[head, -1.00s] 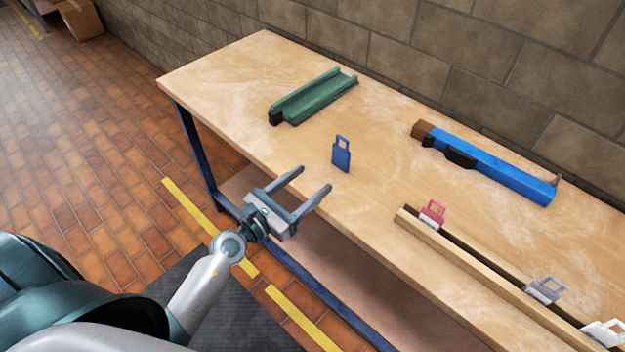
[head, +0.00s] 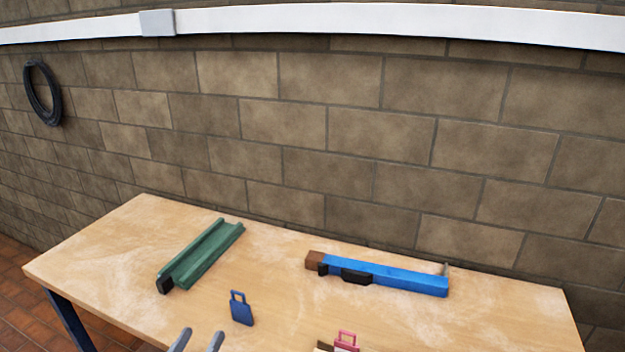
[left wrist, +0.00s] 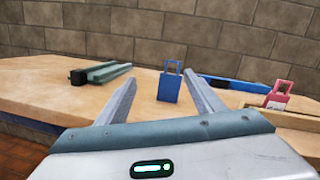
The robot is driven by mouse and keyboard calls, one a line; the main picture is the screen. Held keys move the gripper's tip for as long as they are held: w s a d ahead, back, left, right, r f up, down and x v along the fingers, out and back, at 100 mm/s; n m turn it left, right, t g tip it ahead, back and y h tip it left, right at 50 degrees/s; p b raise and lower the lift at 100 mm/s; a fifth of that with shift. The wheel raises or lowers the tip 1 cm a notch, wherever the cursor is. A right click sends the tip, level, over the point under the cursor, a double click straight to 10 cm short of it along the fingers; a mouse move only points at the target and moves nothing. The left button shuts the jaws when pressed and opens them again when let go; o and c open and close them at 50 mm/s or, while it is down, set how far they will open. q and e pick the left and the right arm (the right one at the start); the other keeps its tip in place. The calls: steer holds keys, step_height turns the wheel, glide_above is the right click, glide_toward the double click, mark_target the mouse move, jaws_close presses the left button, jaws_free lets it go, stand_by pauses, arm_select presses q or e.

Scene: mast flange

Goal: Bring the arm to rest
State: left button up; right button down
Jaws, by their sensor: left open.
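My left gripper (head: 198,341) shows only by its two fingertips at the bottom edge of the head view. In the left wrist view its fingers (left wrist: 160,98) are spread apart with nothing held between them. A blue tag with a loop handle (head: 241,308) stands upright on the workbench (head: 110,270). In the left wrist view the blue tag (left wrist: 169,86) appears beyond the fingers and between them, apart from both. My right gripper is in neither view.
A green channel (head: 205,258) with a black end lies at the back left of the bench. A blue bar (head: 400,279) with black and brown parts lies at the back right. A pink tag (head: 346,341) stands at the front by a wooden rail (left wrist: 290,121). A block wall rises behind.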

arm_select(q)
steer(key=s+a+f+n+g+y, duration=0.2)
steer(key=s+a+n+y, duration=0.3)
steer(key=n, duration=0.7)
steer(key=s+a+f+n+g+y, duration=0.1)
steer(key=s+a+n+g+y, duration=0.15)
steer(key=a+n+y, duration=0.65)
steer(key=s+d+f+n+g+h, duration=0.55)
steer(key=s+d+f, duration=0.2)
steer(key=s, duration=0.25)
steer(key=s+d+f+n+g+h, duration=0.45)
steer(key=s+d+f+n, duration=0.2)
steer(key=s+d, duration=0.35)
steer(key=s+a+f+g, duration=0.1)
steer(key=s+f+g, duration=0.15)
steer(key=f, duration=2.75)
steer(key=s+a+f+g, duration=0.1)
steer(key=s+a+f, duration=0.2)
steer(key=s+f, duration=1.3)
steer(key=shift+s, duration=0.95)
